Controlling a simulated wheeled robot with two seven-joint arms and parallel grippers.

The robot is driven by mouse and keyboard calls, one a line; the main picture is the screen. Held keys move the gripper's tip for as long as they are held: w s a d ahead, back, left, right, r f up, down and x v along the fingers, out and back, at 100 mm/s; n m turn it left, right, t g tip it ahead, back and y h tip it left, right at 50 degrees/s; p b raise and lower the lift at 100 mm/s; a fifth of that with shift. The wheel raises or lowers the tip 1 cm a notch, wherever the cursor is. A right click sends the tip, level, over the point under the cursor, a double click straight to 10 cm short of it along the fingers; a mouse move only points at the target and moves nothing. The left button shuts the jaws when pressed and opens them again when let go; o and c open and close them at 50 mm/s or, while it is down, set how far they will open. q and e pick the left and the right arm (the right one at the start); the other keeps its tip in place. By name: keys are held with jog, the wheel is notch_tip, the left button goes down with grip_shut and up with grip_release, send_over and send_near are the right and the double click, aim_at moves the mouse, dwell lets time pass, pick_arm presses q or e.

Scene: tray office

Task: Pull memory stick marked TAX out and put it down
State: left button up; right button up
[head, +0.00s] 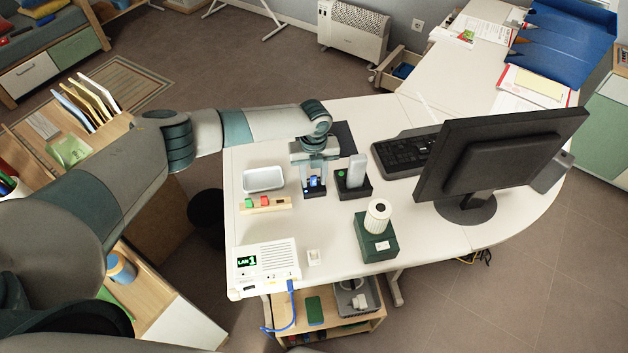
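My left gripper (314,181) points down at the desk, with its fingers on either side of a small blue item (314,182) at a black base (315,193). I cannot tell whether the fingers touch it. The blue item may be a memory stick, but no TAX marking is legible. A wooden block (270,208) holding small red and green pieces (257,201) stands to the left of the gripper. My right gripper is not in view.
A white tray (264,179) lies left of the gripper. A black stand with a grey upright piece (357,172) is close on its right. A green box with a white roll (376,235), a white LAN box (267,262), keyboard (407,152) and monitor (497,160) also occupy the desk.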

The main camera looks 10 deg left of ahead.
aim_at(314, 176)
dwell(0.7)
pick_arm(q)
jog(key=shift+c, duration=0.6)
grip_shut()
jog(key=shift+r, duration=0.2)
jog(key=shift+r, duration=0.3)
jog(key=shift+r+p, duration=2.1)
jog(key=shift+r, duration=0.4)
